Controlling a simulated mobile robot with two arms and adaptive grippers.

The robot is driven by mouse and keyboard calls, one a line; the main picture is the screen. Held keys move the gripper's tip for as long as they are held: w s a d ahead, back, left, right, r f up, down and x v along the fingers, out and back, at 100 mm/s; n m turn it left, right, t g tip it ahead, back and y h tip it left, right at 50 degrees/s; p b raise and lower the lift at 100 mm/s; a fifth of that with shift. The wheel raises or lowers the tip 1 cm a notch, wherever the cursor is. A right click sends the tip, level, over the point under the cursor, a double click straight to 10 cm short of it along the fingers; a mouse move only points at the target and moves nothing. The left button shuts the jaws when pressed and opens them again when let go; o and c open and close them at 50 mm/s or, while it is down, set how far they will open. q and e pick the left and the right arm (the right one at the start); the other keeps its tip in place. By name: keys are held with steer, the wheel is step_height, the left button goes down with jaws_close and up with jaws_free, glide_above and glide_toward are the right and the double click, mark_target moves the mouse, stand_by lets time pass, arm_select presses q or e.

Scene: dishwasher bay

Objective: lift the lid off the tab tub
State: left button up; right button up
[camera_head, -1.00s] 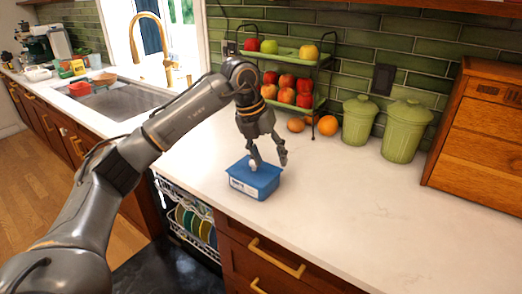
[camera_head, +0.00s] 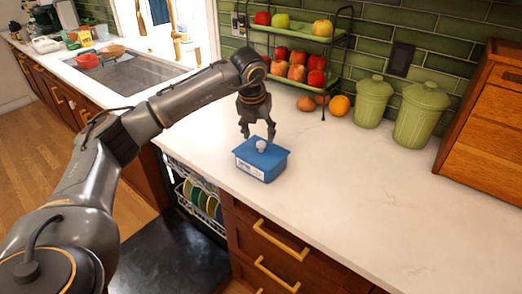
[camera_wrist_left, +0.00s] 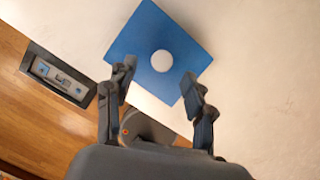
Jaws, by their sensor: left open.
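The tab tub (camera_head: 258,172) is a blue box with a white label on its front, standing on the white counter near its front edge. Its flat blue lid (camera_head: 246,154) is on it, with a round white knob (camera_head: 261,145) on top. My left gripper (camera_head: 257,138) is open and empty, just behind and above the knob in the head view. In the left wrist view the lid (camera_wrist_left: 190,55) and the white knob (camera_wrist_left: 162,61) lie beyond the gap between the open fingers (camera_wrist_left: 158,92). The fingers do not appear to touch the knob. My right gripper is not seen.
A two-tier rack (camera_head: 346,34) with fruit stands behind, with an orange (camera_head: 340,105) beside it. Two green canisters (camera_head: 421,115) and a wooden box (camera_head: 487,135) stand at the right. Below is an open dishwasher (camera_head: 196,192) with plates. The counter right of the tub is clear.

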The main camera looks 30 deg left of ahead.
mark_target(261, 143)
arm_select(q)
steer(key=p+x, duration=0.1)
steer(key=x, duration=0.3)
steer(key=shift+w+d, duration=0.1)
steer(key=shift+w, duration=0.05)
jaws_close()
steer(key=shift+r, duration=0.1)
